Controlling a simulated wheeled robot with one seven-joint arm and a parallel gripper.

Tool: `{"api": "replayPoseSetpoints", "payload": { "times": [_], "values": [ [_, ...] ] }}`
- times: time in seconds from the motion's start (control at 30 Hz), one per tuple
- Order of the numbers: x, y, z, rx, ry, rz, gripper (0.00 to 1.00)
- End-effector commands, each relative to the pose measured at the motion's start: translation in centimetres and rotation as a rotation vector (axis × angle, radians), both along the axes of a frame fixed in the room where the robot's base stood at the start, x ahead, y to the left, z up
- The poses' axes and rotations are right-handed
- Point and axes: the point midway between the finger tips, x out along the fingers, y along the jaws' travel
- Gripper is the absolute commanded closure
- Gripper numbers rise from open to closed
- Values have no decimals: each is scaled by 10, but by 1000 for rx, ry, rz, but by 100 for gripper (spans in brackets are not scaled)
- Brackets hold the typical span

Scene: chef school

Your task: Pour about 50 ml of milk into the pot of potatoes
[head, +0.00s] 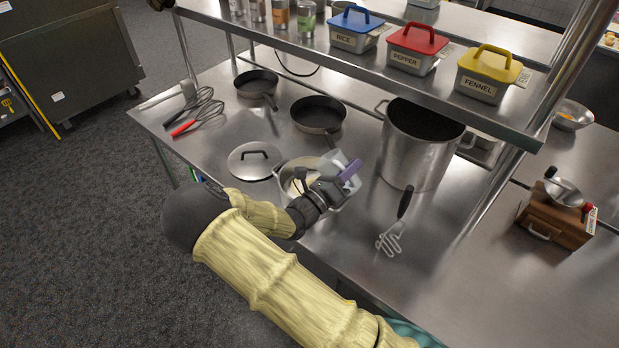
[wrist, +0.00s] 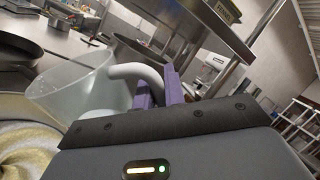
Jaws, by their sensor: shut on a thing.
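My gripper (head: 345,178) is shut on the handle of a translucent whitish jug (head: 336,162). In the wrist view its purple fingers (wrist: 159,88) close around the pale curved handle, and the jug (wrist: 70,92) leans in the picture. The jug is beside and partly above the right side of the small steel pot (head: 284,178). Pale yellow potatoes (wrist: 28,152) show in the pot at the lower left of the wrist view. My gripper and the jug hide part of the pot. I cannot make out the milk level or any stream.
A lid (head: 250,164) lies left of the pot, a masher (head: 390,238) to its right. A large stockpot (head: 411,150) stands behind right, two black pans (head: 318,113) behind. Whisks (head: 198,118) lie at left. A shelf (head: 400,78) with labelled tubs overhangs the back.

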Motion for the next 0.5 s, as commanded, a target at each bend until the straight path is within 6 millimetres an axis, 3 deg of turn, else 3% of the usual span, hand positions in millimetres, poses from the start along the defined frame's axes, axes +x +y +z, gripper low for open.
{"api": "replayPoseSetpoints", "payload": {
  "times": [0.37, 0.5],
  "values": [
    [-6, -10, 0, 118, -75, 3, 100],
    [-11, -19, -12, 185, -119, 4, 100]
  ]
}}
